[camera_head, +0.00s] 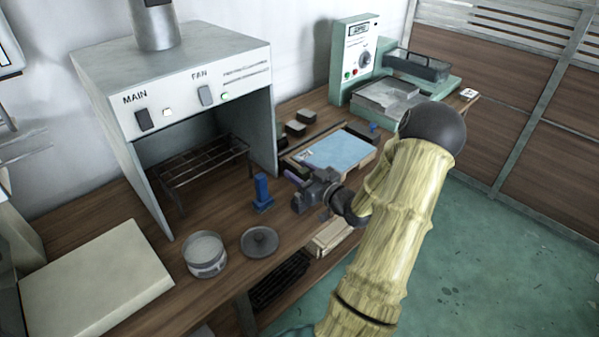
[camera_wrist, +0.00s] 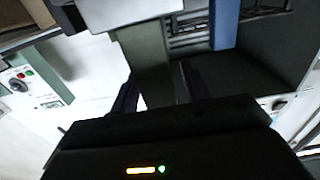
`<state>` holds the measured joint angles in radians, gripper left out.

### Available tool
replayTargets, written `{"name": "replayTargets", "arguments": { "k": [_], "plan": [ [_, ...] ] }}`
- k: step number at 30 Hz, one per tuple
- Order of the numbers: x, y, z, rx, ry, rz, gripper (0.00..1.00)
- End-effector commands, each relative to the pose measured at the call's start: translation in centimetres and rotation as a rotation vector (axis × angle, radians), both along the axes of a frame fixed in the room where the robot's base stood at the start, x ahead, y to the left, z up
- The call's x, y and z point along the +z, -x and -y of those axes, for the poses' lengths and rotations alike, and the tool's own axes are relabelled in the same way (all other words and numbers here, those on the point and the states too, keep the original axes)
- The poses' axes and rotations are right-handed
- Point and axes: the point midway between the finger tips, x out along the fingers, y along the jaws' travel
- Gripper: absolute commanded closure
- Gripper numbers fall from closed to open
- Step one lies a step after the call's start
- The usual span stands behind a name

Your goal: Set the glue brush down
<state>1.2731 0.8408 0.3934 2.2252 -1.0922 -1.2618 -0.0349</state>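My gripper (camera_head: 308,193) is low over the bench, between the blue stand and the tray with the light-blue panel. In the wrist view a grey-green bar, apparently the handle of the glue brush (camera_wrist: 147,60), stands between the two dark fingers (camera_wrist: 155,92). A wider pale grey part sits at its far end. In the head view the brush is mostly hidden by the gripper. The small blue stand (camera_head: 262,192) stands upright left of my gripper, apart from it. A round pot (camera_head: 205,254) with pale contents is open, and a dark round lid (camera_head: 259,241) lies beside it.
A grey hood (camera_head: 195,75) with a wire rack (camera_head: 205,165) inside stands behind. A light-blue panel (camera_head: 338,150) lies in a wooden tray. A green press machine (camera_head: 355,60) is at the back right. A pale board (camera_head: 95,283) covers the front left. Bare bench surrounds the stand.

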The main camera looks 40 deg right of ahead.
Motion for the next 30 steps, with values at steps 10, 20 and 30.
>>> {"name": "replayTargets", "arguments": {
  "k": [10, 20, 30],
  "plan": [
    [0.2, 0.0, 0.0, 0.0, 0.0, 0.0, 0.51],
    [0.1, 4.2, 0.5, -0.005, -0.001, -0.003, 0.51],
    [0.2, 10.4, 0.8, 0.0, 0.0, -0.001, 0.51]
  ]
}}
